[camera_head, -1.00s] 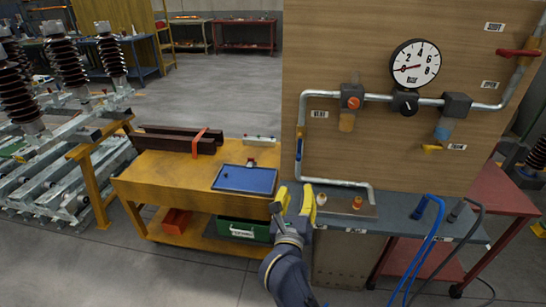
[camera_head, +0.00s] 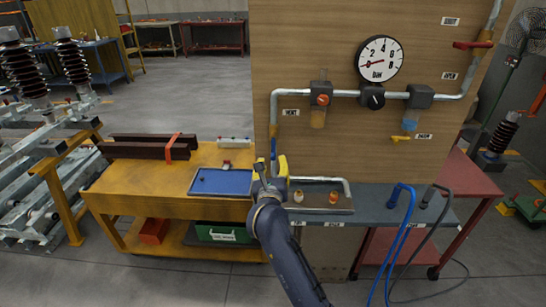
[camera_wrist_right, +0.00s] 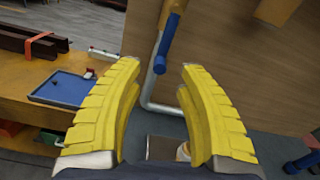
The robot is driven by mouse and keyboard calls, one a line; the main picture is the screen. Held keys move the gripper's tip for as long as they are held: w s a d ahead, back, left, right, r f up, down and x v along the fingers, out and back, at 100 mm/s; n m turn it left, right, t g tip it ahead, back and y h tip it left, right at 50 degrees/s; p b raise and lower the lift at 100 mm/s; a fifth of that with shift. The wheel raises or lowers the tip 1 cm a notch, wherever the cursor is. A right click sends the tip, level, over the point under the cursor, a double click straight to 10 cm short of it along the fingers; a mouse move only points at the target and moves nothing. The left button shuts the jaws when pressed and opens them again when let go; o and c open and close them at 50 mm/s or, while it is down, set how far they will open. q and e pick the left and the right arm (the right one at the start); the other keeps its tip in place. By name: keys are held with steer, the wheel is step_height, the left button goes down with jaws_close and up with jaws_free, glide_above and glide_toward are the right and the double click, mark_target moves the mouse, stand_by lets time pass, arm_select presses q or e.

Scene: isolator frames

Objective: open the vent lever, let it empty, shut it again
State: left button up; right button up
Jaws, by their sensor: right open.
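A blue lever (camera_head: 273,148) sits on the vertical pipe at the left edge of the wooden board. It points downward along the pipe and shows large in the right wrist view (camera_wrist_right: 167,42). My right gripper (camera_head: 270,170) is open and empty just below the lever. In the wrist view its yellow fingers (camera_wrist_right: 160,68) stand either side of the pipe, with the lever ahead between them, apart from both. The round gauge (camera_head: 380,59) has a red needle pointing left, toward the low end. My left gripper is out of view.
The board carries a filter with a red knob (camera_head: 321,99), a black regulator (camera_head: 374,97), a small yellow lever (camera_head: 400,138) and a red lever (camera_head: 474,45). Blue hoses (camera_head: 402,225) hang at the bench's right. A blue tray (camera_head: 222,182) lies on the yellow cart.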

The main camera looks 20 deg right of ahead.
mark_target(273, 160)
steer(key=shift+x, duration=2.3)
jaws_close()
